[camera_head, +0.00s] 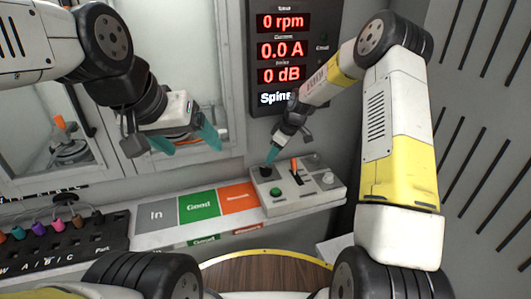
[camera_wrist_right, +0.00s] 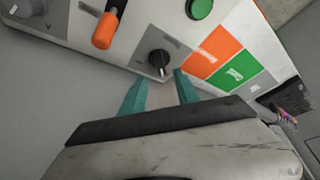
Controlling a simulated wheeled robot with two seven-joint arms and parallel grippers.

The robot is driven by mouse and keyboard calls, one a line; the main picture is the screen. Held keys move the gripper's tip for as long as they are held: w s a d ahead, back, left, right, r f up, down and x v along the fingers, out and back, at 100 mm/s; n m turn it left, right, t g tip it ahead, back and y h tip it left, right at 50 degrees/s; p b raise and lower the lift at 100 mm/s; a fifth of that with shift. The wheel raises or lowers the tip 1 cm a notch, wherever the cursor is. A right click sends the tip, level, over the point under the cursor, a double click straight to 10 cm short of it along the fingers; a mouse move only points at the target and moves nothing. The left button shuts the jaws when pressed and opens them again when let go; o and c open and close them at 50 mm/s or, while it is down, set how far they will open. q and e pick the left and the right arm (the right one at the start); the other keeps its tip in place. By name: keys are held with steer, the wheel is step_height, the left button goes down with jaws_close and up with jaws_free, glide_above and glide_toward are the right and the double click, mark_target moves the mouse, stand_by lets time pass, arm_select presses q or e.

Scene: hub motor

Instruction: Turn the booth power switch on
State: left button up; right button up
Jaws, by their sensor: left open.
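The grey control box (camera_head: 308,198) sits on the ledge below the display. It carries a black rotary knob (camera_head: 266,171) with a white pointer line, an orange-handled lever (camera_head: 295,168), a green button (camera_head: 276,192) and a pale grey knob (camera_head: 328,178). No readable label shows which is the power switch. My right gripper (camera_head: 272,155) is just above the black knob. In the right wrist view its teal fingers (camera_wrist_right: 160,90) are apart and empty, with the black knob (camera_wrist_right: 158,62) just beyond the gap between the tips.
The wall display (camera_head: 283,50) reads 0 rpm, 0.0 A and 0 dB. Grey "In", green "Good" (camera_head: 198,206) and orange areas lie left of the box. A black rack (camera_head: 70,240) with several coloured items stands at lower left. A round wooden surface (camera_head: 265,275) is in front.

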mark_target(266, 168)
steer(key=x, duration=0.7)
steer(key=shift+r, duration=0.1)
jaws_close()
